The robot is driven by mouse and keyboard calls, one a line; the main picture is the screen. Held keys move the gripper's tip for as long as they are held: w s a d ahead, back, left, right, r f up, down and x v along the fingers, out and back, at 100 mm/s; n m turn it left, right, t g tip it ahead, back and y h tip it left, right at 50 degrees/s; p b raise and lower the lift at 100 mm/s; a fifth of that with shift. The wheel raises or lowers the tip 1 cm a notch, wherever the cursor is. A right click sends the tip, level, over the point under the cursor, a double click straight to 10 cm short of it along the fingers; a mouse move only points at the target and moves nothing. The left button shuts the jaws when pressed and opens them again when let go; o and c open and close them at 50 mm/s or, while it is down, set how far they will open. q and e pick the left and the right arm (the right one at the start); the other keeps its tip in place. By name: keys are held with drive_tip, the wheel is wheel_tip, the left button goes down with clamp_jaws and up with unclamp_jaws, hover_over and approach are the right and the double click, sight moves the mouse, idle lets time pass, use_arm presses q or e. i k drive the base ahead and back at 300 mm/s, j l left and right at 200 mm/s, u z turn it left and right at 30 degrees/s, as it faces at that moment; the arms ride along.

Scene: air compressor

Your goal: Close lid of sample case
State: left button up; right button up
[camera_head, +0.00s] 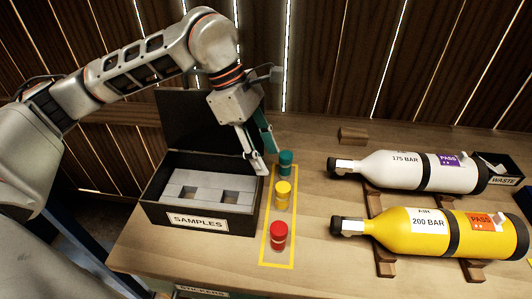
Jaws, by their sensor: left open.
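The black sample case (156,212), labelled SAMPLES, stands on the left of the table with its lid (185,120) raised upright at the back. Inside is a grey insert with square holes, and no sample shows in the part in view. My left gripper (262,166) is open and points down at the right side of the case, beside the green-capped sample (287,160). I cannot tell whether it touches the sample or the case. Part of the lid is hidden behind my left arm. My right gripper is not in view.
A yellow sample (283,195) and a red sample (278,236) stand in a yellow-outlined strip right of the case. A white cylinder (405,170) and a yellow cylinder (470,235) lie on wooden cradles at right. A black WASTE box (503,180) sits at the far right.

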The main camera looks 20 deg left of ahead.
sight(188, 124)
drive_tip(key=k, duration=1)
